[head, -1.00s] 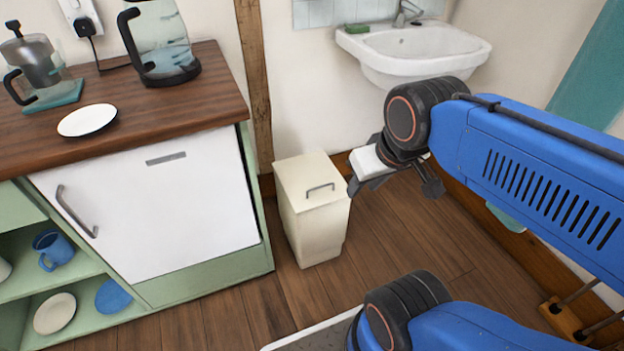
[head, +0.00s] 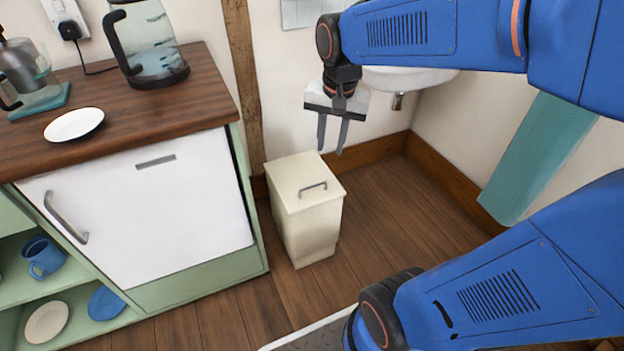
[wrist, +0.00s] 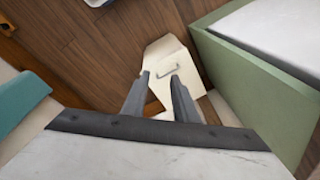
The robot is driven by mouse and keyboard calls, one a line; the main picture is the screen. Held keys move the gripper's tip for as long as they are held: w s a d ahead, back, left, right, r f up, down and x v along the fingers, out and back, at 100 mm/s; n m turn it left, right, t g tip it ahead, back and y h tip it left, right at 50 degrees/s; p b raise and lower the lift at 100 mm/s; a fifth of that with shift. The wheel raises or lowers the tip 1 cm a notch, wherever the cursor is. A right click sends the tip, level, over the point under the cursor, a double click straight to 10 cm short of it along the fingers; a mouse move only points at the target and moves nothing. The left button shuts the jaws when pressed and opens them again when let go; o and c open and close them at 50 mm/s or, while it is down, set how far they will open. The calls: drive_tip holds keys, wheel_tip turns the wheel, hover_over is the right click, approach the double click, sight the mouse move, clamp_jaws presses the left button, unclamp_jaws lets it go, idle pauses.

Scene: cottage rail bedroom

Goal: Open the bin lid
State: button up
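A cream bin (head: 308,228) stands on the wooden floor beside the green and white cabinet. Its lid (head: 298,174) is closed and has a small grey handle (head: 313,187) on top. My gripper (head: 329,150) is above the back part of the bin, pointing down. Its two fingers are apart with nothing between them. In the wrist view the fingers (wrist: 161,76) reach toward the bin lid (wrist: 168,62), and the handle (wrist: 168,72) shows just beyond and between their tips. The fingers do not touch the handle in the head view.
The cabinet (head: 145,220) with a wooden worktop stands close on the bin's left. A white sink (head: 408,80) hangs on the wall behind my gripper. A teal towel or panel (head: 535,155) is at the right. The floor right of the bin (head: 400,220) is clear.

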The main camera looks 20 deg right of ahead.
drive_tip(key=w+d+f+m+g, duration=0.1)
drive_tip(key=w+f+m+g, duration=0.3)
drive_tip(key=w, duration=0.6)
drive_tip(key=m, duration=0.6)
hover_over(312, 192)
wheel_tip(312, 192, down, 23)
drive_tip(key=shift+f, duration=0.1)
clamp_jaws()
idle(0.9)
